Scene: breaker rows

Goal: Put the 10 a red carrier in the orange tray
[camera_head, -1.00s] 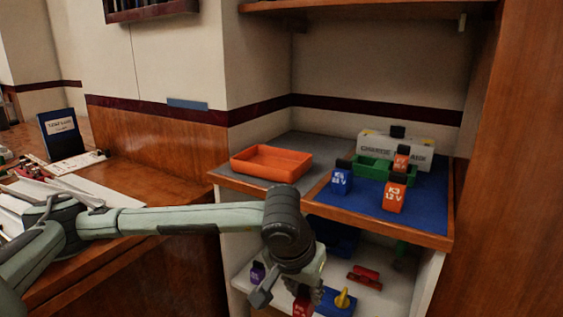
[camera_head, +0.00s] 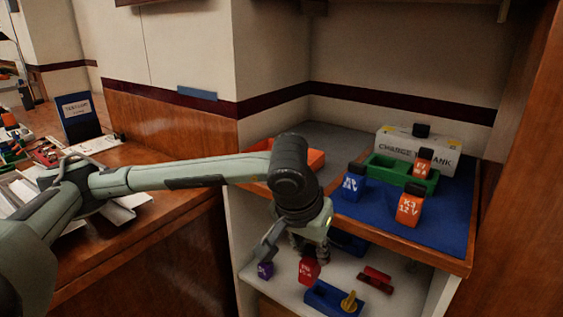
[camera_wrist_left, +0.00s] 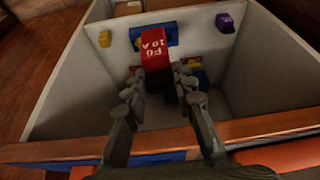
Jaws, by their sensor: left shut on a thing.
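The red carrier (camera_head: 309,271), marked 10 A, hangs in my left gripper (camera_head: 292,247) in front of the lower shelf opening. In the left wrist view the red carrier (camera_wrist_left: 153,45) sits at the tips of my left gripper (camera_wrist_left: 160,84), which is shut on it. The orange tray (camera_head: 316,161) is on the left part of the upper shelf, largely hidden behind my left arm. An orange surface at the bottom right of the left wrist view appears to be this tray (camera_wrist_left: 285,158). My right gripper is not in view.
The upper shelf's blue mat holds a blue carrier (camera_head: 353,182), an orange carrier (camera_head: 410,206) and a green tray (camera_head: 386,171) with another orange carrier (camera_head: 423,162). A white box (camera_head: 400,147) stands behind. The lower shelf holds a purple carrier (camera_head: 265,270) and a red piece (camera_head: 376,279).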

